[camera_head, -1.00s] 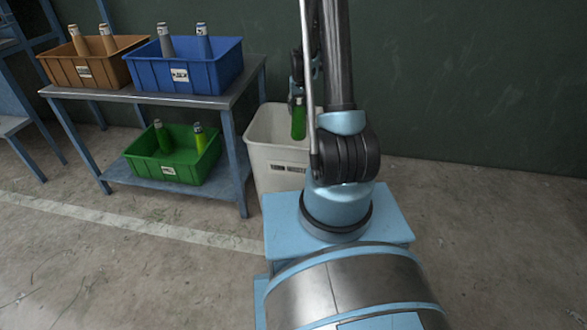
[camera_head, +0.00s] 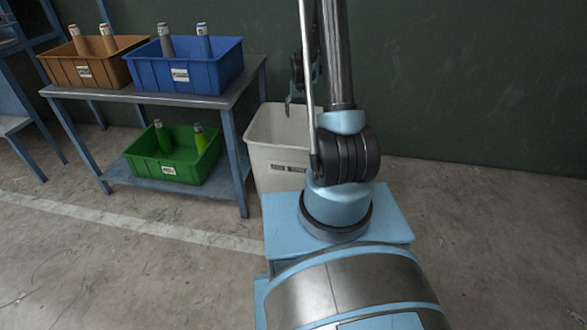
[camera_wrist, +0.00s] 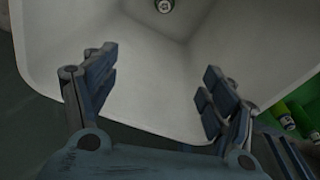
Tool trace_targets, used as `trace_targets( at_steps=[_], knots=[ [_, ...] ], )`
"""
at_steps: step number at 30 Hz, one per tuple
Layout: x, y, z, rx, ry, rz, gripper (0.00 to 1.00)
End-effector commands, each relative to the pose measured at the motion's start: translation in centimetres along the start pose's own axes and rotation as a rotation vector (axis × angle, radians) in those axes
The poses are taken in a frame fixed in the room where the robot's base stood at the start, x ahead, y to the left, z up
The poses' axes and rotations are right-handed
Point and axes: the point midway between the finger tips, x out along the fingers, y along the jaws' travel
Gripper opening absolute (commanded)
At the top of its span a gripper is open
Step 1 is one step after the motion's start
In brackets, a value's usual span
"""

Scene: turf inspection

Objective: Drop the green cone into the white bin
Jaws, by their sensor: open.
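The white bin (camera_head: 275,160) stands on the floor right of the shelf table, and its inside fills much of the wrist view (camera_wrist: 165,60). My gripper (camera_wrist: 155,88) is open over the bin with nothing between its fingers. It also shows in the head view (camera_head: 294,97), partly behind my arm. A small round grey cap (camera_wrist: 164,6) shows inside the bin at the top edge of the wrist view; the rest of that object is cut off. No green cone shows in my gripper. In the head view the bin's inside is mostly hidden.
A green crate (camera_head: 142,168) with two green cones (camera_head: 200,140) sits on the lower shelf. A blue crate (camera_head: 150,75) and an orange crate (camera_head: 60,72), each holding cones, stand on the upper shelf. The floor at right is clear.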

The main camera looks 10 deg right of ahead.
Motion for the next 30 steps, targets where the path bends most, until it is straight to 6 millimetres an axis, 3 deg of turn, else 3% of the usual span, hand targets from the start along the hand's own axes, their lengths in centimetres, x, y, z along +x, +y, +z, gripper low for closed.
trace_targets(
  at_steps=[8, 24, 30],
  knots=[
    [-1.6, 0.0, 0.0, 0.000, 0.000, 0.000, 0.77],
    [-9.2, 0.0, 0.1, 0.000, -0.001, 0.000, 0.77],
    [-11.1, 0.0, 0.1, 0.000, -0.001, 0.000, 0.77]
  ],
)
